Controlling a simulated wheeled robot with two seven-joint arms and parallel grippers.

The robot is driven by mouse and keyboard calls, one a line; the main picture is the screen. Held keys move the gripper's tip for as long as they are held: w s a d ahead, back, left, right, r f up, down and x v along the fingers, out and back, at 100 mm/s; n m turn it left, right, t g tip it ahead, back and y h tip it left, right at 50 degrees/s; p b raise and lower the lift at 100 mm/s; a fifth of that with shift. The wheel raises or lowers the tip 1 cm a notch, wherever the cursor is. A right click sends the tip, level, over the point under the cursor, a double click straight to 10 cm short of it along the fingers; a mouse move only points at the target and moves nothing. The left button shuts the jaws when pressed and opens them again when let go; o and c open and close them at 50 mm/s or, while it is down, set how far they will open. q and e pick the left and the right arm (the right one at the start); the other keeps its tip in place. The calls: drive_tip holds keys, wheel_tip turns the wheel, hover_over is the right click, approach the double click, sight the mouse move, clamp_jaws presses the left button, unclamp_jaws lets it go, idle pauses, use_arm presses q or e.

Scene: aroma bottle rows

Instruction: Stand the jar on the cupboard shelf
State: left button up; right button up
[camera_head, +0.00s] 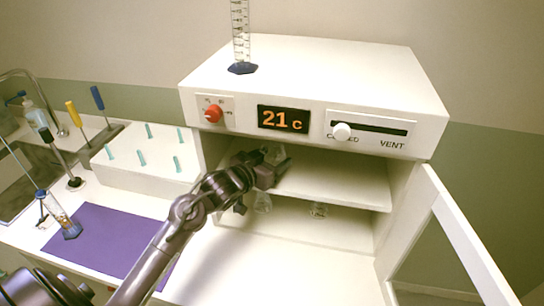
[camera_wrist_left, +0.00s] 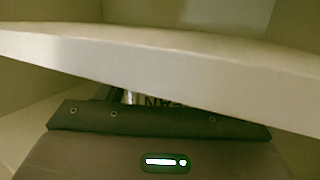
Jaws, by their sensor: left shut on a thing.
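My left gripper (camera_head: 266,168) reaches into the left part of the open cupboard, at the front of the upper shelf (camera_head: 330,184). It is shut on a small clear glass jar (camera_head: 273,153), mostly hidden by the gripper. In the left wrist view, part of a jar with dark lettering (camera_wrist_left: 160,100) shows just beyond the gripper body (camera_wrist_left: 160,145). The white shelf edge (camera_wrist_left: 180,65) crosses above and hides the rest. I cannot tell whether the jar touches the shelf. My right gripper is in neither view.
The cupboard door (camera_head: 455,235) stands open at right. A measuring cylinder (camera_head: 241,40) stands on top. A purple mat (camera_head: 110,240) lies left; the upper shelf's right side is clear.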

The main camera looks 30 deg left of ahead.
use_arm(q)
drive_tip(key=shift+f, duration=0.15)
drive_tip(key=o, duration=1)
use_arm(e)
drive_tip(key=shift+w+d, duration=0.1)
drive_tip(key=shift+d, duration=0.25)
use_arm(q)
drive_tip(key=b+v, duration=0.2)
drive_tip(key=v, duration=1)
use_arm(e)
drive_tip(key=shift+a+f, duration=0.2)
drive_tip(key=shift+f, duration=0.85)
